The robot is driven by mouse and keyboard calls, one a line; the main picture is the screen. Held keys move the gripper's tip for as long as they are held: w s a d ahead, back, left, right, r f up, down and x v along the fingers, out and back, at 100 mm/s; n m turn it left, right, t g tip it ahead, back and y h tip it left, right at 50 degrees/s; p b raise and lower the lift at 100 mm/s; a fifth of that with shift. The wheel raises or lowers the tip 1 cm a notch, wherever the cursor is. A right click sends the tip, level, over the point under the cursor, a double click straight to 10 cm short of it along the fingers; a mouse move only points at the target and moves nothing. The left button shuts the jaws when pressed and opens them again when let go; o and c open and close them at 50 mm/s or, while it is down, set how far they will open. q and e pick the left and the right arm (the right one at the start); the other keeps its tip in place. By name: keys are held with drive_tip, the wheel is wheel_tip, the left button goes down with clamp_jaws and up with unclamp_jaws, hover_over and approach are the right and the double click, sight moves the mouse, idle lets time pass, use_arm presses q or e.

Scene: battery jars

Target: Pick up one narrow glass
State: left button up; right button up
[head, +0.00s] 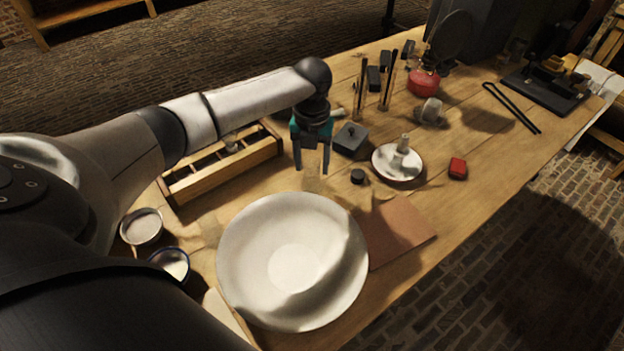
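My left gripper (312,170) hangs pointing down over the table behind the large white bowl. Its two dark fingers are apart. A faint, see-through narrow glass (313,184) appears just below and between the fingertips; I cannot tell whether they touch it, and its lower part is hidden by the bowl's rim. Two more narrow clear vessels, a left one (358,108) and a right one (385,101), stand farther back with dark rods in them. My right gripper is out of view.
The white bowl (240,265) fills the front. A wooden divided tray (222,178) lies left of the gripper. A grey box (350,139), a black cap (357,176), a white dish (384,171) and a brown board (400,235) are on the right. The table's right front is clear.

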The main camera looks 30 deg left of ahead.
use_arm(q)
clamp_jaws()
idle(1.0)
